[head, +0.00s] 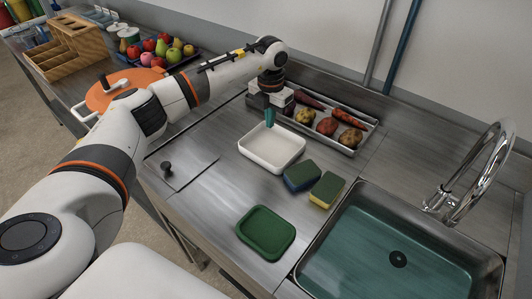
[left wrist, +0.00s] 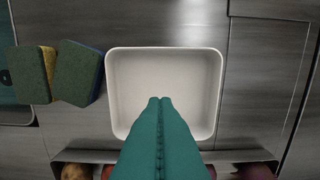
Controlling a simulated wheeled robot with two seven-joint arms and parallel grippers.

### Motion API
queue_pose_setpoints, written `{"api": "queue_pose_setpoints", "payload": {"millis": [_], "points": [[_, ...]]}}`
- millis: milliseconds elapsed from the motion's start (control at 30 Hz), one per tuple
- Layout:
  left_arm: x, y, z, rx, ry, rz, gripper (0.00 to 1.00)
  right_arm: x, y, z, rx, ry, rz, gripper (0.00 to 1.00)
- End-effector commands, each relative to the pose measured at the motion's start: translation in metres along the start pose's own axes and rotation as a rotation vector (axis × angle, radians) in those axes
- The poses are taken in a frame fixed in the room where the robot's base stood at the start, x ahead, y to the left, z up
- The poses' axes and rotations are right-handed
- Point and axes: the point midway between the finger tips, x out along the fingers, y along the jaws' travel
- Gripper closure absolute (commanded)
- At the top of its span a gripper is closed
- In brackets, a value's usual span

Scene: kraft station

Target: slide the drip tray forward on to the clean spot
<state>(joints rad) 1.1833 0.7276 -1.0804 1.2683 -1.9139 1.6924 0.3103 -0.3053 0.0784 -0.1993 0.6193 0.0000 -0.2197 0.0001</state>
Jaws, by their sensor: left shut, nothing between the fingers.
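The drip tray appears to be the shallow white square tray (head: 272,160), lying flat on the steel counter; it also fills the middle of the left wrist view (left wrist: 120,70). It looks empty. My left gripper (head: 269,122) points down at the tray's far side, its teal fingers shut and empty. In the left wrist view the fingertips (left wrist: 160,101) overlap the tray's floor, just inside the rim nearest the vegetables. I cannot tell whether they touch the tray. I cannot make out a marked clean spot. My right gripper is not in view.
A metal tray of vegetables (head: 350,146) lies just behind. Two sponges, (head: 302,176) and (head: 327,190), lie right of the white tray, near the sink (head: 400,255). A green tray (head: 265,232) lies in front. Bare counter (head: 225,185) lies between them, with a black knob (head: 166,167) at left.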

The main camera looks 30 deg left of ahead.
Motion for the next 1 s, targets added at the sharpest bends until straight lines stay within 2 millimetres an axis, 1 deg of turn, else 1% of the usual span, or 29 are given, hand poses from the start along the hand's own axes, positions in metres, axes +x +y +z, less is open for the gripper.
{"api": "queue_pose_setpoints", "payload": {"millis": [33,67,167,267,500,667,700,800,1000], "points": [[0.005,0.0,0.0,0.0,0.0,0.0,1.0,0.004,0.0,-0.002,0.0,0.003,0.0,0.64],[0.006,0.0,0.0,0.0,-0.001,0.0,1.0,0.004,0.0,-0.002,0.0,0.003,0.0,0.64],[0.012,0.0,0.0,0.0,-0.003,0.001,1.0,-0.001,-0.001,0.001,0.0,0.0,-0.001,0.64],[0.026,0.001,0.001,0.0,-0.005,0.001,1.0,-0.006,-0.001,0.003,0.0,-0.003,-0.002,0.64],[0.074,0.001,0.001,-0.001,-0.005,0.002,1.0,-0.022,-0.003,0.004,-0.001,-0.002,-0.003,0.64],[0.104,0.001,0.001,0.0,-0.004,0.001,1.0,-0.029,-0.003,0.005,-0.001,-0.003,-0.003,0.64],[0.099,0.0,0.008,0.001,-0.003,0.0,1.0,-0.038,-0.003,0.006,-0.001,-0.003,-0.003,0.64],[0.099,0.0,0.023,0.001,-0.002,0.001,1.0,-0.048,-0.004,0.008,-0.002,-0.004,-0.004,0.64],[0.102,0.0,0.038,0.0,-0.001,0.001,1.0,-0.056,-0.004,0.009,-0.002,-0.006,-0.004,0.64]]}}
